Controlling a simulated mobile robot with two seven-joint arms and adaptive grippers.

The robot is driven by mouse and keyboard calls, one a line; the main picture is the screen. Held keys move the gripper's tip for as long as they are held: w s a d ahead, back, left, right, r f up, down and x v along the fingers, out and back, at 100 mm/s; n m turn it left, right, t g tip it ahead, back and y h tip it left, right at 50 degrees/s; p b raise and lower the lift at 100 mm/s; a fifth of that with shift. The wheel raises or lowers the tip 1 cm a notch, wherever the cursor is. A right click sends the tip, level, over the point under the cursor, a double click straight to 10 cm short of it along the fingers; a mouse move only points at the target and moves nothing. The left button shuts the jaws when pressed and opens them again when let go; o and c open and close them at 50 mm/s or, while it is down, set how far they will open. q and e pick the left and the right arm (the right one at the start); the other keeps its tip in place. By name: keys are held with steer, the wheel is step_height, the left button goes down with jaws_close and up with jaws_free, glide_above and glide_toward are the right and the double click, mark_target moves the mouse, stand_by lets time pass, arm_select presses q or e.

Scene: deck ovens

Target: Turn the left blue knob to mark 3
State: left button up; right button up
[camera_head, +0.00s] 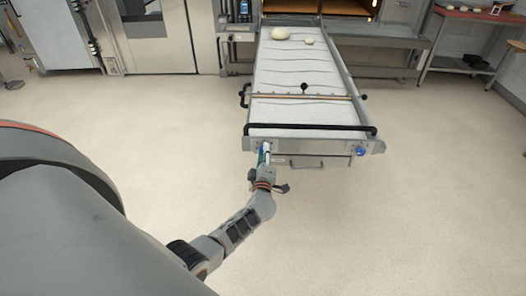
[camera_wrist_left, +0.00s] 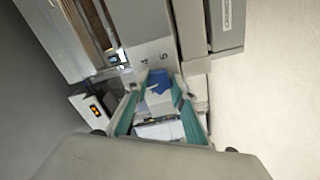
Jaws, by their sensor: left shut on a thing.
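The left blue knob (camera_wrist_left: 158,82) is on the front end panel of the loader, at its left corner. My left gripper (camera_wrist_left: 160,90) is shut on it, with a green-padded finger on each side. Small digits show on the pale panel beyond the knob, but the mark it points to cannot be read. In the head view my left gripper (camera_head: 264,160) reaches up to the panel's left end and mostly hides this knob. A second blue knob (camera_head: 361,151) sits at the right end of the same panel. My right gripper is not in view.
The long loader (camera_head: 300,112) runs back to the lit oven opening (camera_head: 330,6), with two pale dough pieces (camera_head: 281,33) at its far end. A black bar (camera_head: 310,128) crosses its near end, above a handle (camera_head: 293,164). The floor around is clear. A red-topped table (camera_head: 480,14) stands back right.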

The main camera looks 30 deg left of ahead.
arm_select(q)
steer(key=shift+m, duration=0.9)
steer(key=o, duration=1.1)
steer(key=v, duration=1.2)
